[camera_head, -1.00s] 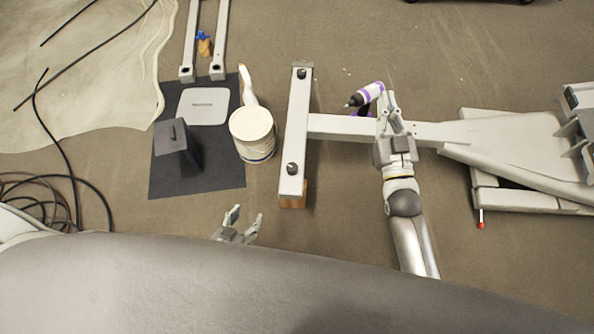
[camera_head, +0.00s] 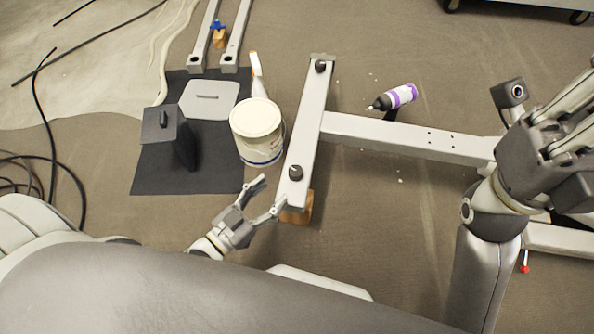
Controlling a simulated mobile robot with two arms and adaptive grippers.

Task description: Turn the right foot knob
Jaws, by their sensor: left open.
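A light grey beam frame has a foot bar (camera_head: 307,120) with a dark knob near each end. The far knob (camera_head: 320,66) stands at the top end. The near knob (camera_head: 295,172) stands at the bottom end, above a wooden block (camera_head: 298,208). I cannot tell which one is the right foot knob. My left gripper (camera_head: 272,192) is open and empty, just left of and below the near knob, apart from it. My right gripper (camera_head: 590,92) is raised large at the right edge, its fingertips partly cut off, far from both knobs.
A white bucket (camera_head: 256,128) stands close left of the foot bar. A dark mat (camera_head: 212,172) holds a dark box (camera_head: 168,135) and a pale grey plate (camera_head: 209,99). A black and purple bottle (camera_head: 396,97) lies beside the cross beam (camera_head: 400,136). Cables lie at the left.

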